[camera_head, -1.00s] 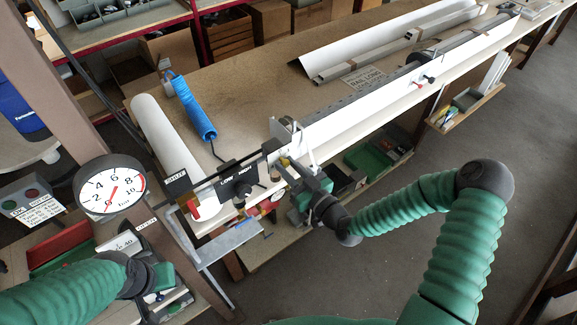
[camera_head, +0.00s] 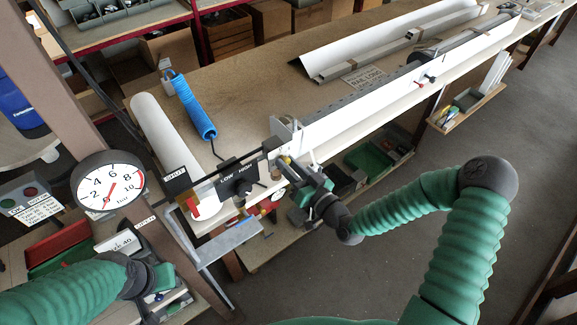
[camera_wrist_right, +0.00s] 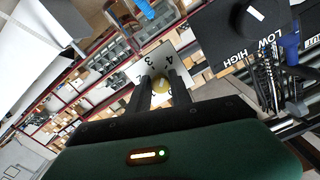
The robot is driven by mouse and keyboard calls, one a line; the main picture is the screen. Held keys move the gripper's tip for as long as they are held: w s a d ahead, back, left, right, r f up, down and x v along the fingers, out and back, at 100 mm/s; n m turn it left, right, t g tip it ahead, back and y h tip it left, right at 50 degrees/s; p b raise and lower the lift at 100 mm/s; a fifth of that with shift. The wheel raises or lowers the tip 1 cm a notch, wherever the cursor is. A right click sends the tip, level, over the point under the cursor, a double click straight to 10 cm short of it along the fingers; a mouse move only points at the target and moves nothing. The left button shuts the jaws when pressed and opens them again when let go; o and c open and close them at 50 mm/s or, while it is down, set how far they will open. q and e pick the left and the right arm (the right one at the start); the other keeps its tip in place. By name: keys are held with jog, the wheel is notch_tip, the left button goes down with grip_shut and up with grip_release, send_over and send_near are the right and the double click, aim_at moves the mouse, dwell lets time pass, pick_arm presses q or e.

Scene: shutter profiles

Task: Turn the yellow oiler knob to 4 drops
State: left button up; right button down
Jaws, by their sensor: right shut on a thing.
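The yellow oiler knob (camera_wrist_right: 160,86) sits between the two dark fingers of my right gripper (camera_wrist_right: 162,88) in the right wrist view. The fingers are shut on it and hide part of it. Behind it is a pale dial plate (camera_wrist_right: 173,52) with the numbers 3 and 4 readable; other marks are covered. I cannot tell which number the knob points to. In the head view my right gripper (camera_head: 289,166) is at the near edge of the bench, by the end of the long rail. My left gripper (camera_head: 160,278) is low at the left, with its jaws unclear.
A black LOW/HIGH switch box (camera_head: 238,180) is just left of my right gripper. A round pressure gauge (camera_head: 107,186) stands at the left. A blue coiled hose (camera_head: 193,108) and a white roll (camera_head: 165,145) lie on the bench (camera_head: 250,85). The floor at right is open.

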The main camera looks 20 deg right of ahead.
jog(key=shift+r+m, duration=0.1)
jog(key=shift+m, duration=1)
jog(key=c, duration=1.2)
grip_release()
jog(key=shift+d, duration=0.1)
